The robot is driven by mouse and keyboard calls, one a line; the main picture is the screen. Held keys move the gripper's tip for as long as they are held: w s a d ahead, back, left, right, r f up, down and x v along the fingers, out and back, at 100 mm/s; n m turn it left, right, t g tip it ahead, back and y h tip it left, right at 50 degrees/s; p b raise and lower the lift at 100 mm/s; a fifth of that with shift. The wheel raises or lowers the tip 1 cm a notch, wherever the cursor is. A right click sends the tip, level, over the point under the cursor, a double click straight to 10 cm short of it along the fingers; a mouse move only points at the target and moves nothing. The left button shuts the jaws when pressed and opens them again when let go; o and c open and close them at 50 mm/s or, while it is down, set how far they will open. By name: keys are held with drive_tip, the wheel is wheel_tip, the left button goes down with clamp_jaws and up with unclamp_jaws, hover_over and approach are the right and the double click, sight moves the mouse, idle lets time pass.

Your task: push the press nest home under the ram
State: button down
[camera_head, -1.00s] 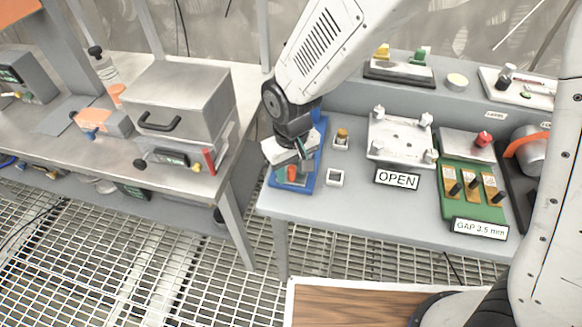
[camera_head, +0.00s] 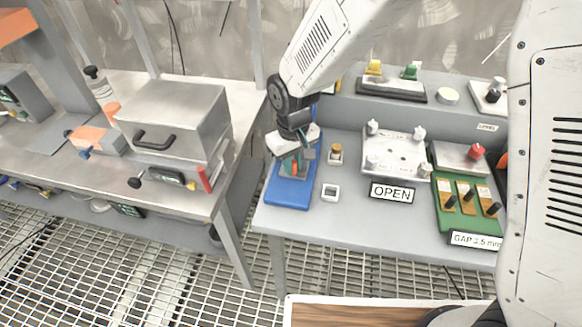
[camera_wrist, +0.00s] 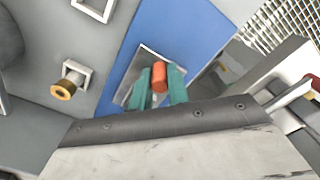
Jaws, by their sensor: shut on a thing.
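The press has a blue base (camera_head: 289,197) at the left end of the grey bench. The nest, a small grey plate (camera_wrist: 146,58) with an upright orange knob (camera_wrist: 159,77), sits on that base. My gripper (camera_wrist: 162,84) has its two teal fingers shut on the orange knob, one on each side. In the head view my gripper (camera_head: 294,168) stands over the rear part of the base, with bare blue in front of it. The ram is hidden behind my gripper and arm, so I cannot tell how the nest lies under it.
Right of the press are a brass-topped post (camera_head: 336,152) and an empty square holder (camera_head: 330,191). A white plate fixture (camera_head: 394,150) stands behind an OPEN sign (camera_head: 391,193). A steel box (camera_head: 172,122) is on the left bench. A gap separates the benches.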

drive_tip(key=c, duration=1.3)
unclamp_jaws()
drive_tip(key=shift+c, duration=0.2)
drive_tip(key=shift+r, duration=3.95)
